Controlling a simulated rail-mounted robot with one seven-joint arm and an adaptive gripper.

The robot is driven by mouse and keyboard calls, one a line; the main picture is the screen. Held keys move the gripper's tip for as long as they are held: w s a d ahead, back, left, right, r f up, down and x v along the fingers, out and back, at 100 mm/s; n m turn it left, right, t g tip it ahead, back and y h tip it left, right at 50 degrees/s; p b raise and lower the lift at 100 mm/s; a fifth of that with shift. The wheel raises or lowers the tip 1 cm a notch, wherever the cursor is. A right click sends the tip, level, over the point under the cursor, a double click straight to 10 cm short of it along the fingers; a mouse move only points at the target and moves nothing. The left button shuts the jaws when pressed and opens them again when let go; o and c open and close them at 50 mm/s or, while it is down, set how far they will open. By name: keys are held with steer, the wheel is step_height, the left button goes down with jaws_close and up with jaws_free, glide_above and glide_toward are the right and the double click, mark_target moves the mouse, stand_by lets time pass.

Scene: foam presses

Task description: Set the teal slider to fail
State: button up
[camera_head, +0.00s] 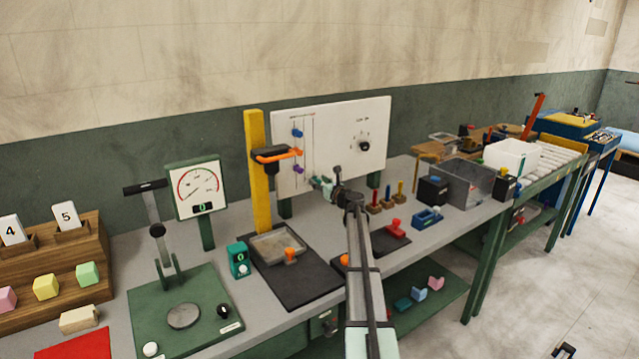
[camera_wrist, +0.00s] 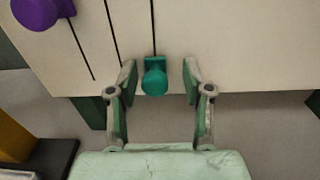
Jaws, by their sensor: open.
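The teal slider (camera_wrist: 155,76) has a small knob and sits at the low end of its slot, near the bottom edge of the white panel (camera_head: 345,140). My gripper (camera_wrist: 160,80) is open, with one finger on each side of the slider. Gaps show between both fingers and the slider, so it is not gripped. In the head view, my gripper (camera_head: 322,187) is at the lower part of the panel, and the slider is hard to tell apart from it. The fail marking is too small to read.
A purple slider (camera_head: 299,169) and a blue slider (camera_head: 297,133) are on the same panel, with a dial (camera_head: 364,145) to their right. A yellow post (camera_head: 257,170) with an orange handle stands left of the sliders. Small coloured pegs stand on the bench right of my arm.

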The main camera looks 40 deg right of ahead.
steer(key=s, duration=1.2)
steer(key=shift+a, duration=0.35)
